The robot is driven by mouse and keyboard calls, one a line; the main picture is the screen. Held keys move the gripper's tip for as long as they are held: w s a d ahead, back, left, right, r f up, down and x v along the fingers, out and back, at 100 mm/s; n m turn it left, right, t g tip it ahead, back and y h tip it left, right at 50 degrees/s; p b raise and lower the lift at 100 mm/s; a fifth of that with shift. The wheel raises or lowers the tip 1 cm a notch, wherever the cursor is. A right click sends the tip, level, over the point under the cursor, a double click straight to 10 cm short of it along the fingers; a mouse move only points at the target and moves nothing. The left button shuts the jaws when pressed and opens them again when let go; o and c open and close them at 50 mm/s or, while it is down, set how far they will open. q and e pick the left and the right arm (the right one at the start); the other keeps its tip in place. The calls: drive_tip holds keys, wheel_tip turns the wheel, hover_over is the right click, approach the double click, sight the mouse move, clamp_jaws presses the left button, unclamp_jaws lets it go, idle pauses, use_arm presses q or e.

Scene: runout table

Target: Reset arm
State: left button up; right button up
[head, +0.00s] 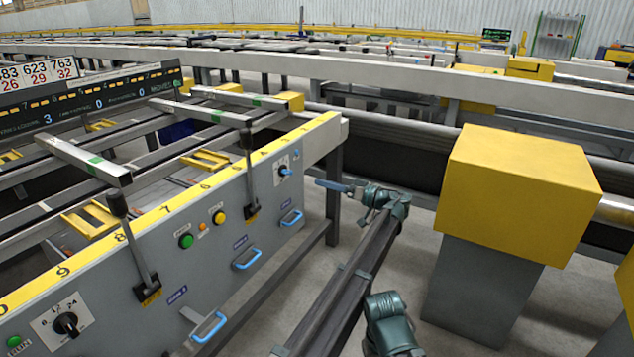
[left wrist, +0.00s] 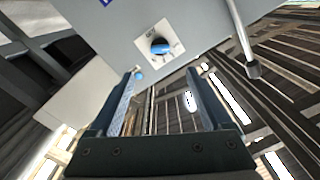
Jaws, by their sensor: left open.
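My left gripper (head: 322,184) is in front of the grey control panel (head: 215,215), near its far right end. It points left, toward a blue rotary knob (head: 284,171) on a small white plate, and is apart from it. In the left wrist view the gripper (left wrist: 161,72) is open, with nothing between its two fingers. The blue knob (left wrist: 160,46) shows beyond the fingertips. My right gripper is not in view.
The panel carries upright black levers (head: 132,245), blue handles (head: 247,259), a green button (head: 186,241) and a yellow button (head: 219,217). A yellow-topped grey block (head: 518,195) stands at right. Grey floor shows between the panel and the block.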

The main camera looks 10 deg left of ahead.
use_arm(q)
drive_tip(key=shift+s+d, duration=0.15)
drive_tip(key=shift+d, duration=0.25)
drive_tip(key=s+a+f+m+g+h, duration=0.2)
drive_tip(key=s+a+f+h, duration=0.15)
drive_tip(key=s+f, duration=0.4)
drive_tip(key=s+a+f+m+g+h, duration=0.1)
drive_tip(key=s+a+f+h, duration=0.3)
drive_tip(key=s, duration=0.6)
drive_tip(key=s+a+f+m+g+h, duration=0.2)
drive_tip(key=s+a+f+h, duration=0.1)
drive_tip(key=s+f, duration=0.45)
drive_tip(key=s+d+f+m+h, duration=0.1)
drive_tip(key=s+d+h, duration=0.2)
drive_tip(key=s, duration=0.3)
drive_tip(key=s+d+f+m+h, duration=0.2)
drive_tip(key=s+h, duration=0.1)
drive_tip(key=s, duration=0.3)
drive_tip(key=s+d+m+g, duration=0.1)
drive_tip(key=s+d+m, duration=0.15)
drive_tip(key=d, duration=0.35)
drive_tip(key=s+d+m, duration=0.2)
drive_tip(key=s+d, duration=0.2)
drive_tip(key=d, duration=0.2)
wheel_tip(320, 180, up, 39)
drive_tip(key=p, duration=3.8)
drive_tip(key=shift+a+n+y+p, duration=0.15)
drive_tip(key=shift+n+y+p, duration=0.15)
drive_tip(key=shift+n+y, duration=0.05)
